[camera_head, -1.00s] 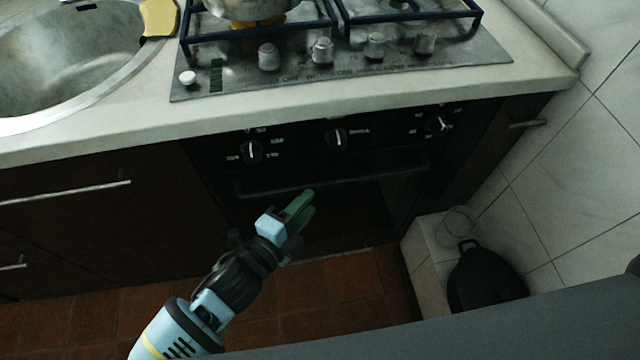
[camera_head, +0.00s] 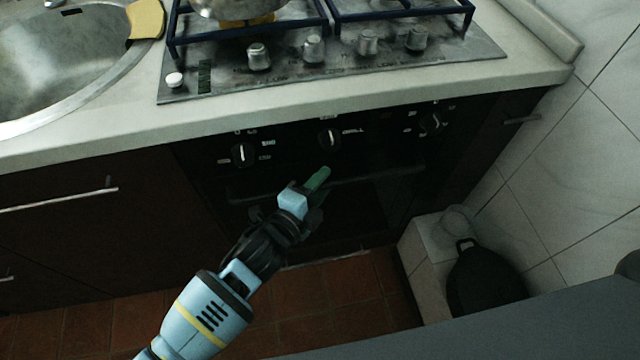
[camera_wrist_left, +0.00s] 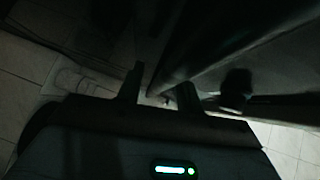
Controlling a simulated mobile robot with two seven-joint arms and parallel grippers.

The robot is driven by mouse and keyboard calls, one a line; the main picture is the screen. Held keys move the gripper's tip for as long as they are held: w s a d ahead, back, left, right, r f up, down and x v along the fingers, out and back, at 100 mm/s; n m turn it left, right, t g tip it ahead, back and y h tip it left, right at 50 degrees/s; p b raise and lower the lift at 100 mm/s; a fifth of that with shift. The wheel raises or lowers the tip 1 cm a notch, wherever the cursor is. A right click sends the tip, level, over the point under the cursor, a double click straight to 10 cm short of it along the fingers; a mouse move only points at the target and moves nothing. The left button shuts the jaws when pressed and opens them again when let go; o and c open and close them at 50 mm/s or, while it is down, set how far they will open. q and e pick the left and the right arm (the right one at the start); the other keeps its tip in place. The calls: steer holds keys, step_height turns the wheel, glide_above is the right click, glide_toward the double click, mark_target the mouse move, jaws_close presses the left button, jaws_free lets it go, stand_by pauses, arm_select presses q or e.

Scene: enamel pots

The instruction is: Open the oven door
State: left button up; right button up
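The black oven door (camera_head: 350,210) is closed below the counter, with a long horizontal handle (camera_head: 385,170) across its top. My left gripper (camera_head: 318,183) is at the middle of the handle, with its green fingers pointing up and right and covering part of it. In the left wrist view my left gripper (camera_wrist_left: 159,90) has its two fingers apart. A dark bar that looks like the handle (camera_wrist_left: 180,62) runs toward the gap between them. The picture is dark, and I cannot tell whether the fingers touch it. My right gripper is not in view.
Oven knobs (camera_head: 329,139) sit just above the handle, under the counter edge (camera_head: 330,105). The hob (camera_head: 400,65) is above. A black pan (camera_head: 484,278) stands by a tiled ledge (camera_head: 425,260) at the right. The tiled floor (camera_head: 330,295) before the oven is clear.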

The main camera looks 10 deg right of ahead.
arm_select(q)
steer(key=c, duration=0.7)
jaws_close()
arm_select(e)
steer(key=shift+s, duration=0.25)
